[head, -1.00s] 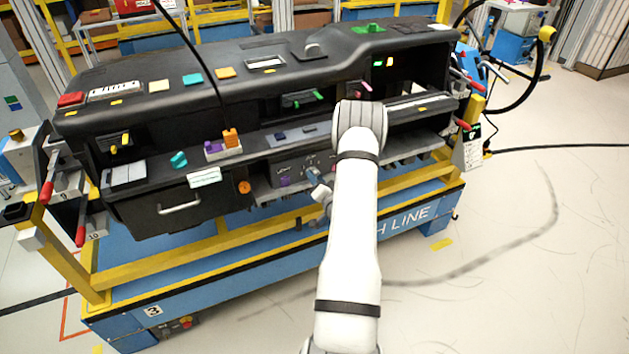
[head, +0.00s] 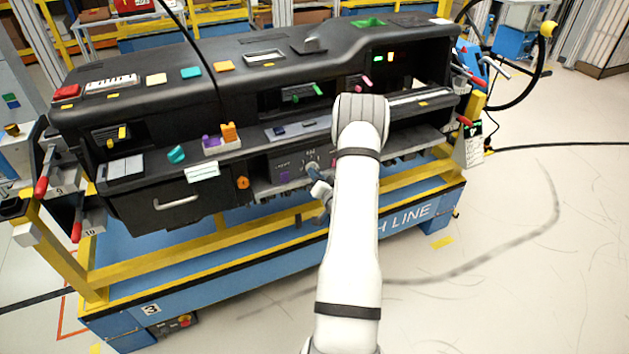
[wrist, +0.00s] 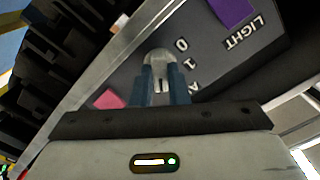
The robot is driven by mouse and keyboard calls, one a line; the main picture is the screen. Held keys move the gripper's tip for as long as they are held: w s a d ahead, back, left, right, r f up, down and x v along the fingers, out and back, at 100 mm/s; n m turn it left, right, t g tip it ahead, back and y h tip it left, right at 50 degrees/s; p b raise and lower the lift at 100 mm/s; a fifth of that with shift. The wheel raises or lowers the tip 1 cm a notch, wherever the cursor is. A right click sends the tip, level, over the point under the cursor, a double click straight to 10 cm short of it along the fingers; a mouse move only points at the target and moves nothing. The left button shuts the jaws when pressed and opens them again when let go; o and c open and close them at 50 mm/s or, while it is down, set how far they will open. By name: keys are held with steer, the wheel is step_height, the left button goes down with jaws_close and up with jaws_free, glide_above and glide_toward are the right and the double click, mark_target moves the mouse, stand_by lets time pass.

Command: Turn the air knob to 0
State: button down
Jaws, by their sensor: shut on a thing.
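The air knob (wrist: 157,57) is a light grey round knob on a dark panel (wrist: 222,72), seen in the wrist view. My gripper (wrist: 161,72) has its two blue-grey fingers shut on it, one on each side. The marks 0 and 1 and part of a letter show on the panel to the right of the knob. Which mark the knob points to, I cannot tell.
A purple knob (wrist: 233,10) marked LIGHT and a pink piece (wrist: 110,99) flank the air knob. The black dashboard (head: 235,95) rests on a blue and yellow stand (head: 240,265). An orange knob (head: 242,183) and a drawer handle (head: 176,202) are to the left.

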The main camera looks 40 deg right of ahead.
steer(key=n+b, duration=2.5)
steer(key=b, duration=1.5)
steer(key=shift+w+r, duration=0.1)
steer(key=shift+w, duration=0.05)
steer(key=shift+r+n+b, duration=0.1)
steer(key=shift+n+b, duration=0.25)
steer(key=shift+n, duration=0.05)
steer(key=c, duration=1.4)
jaws_free()
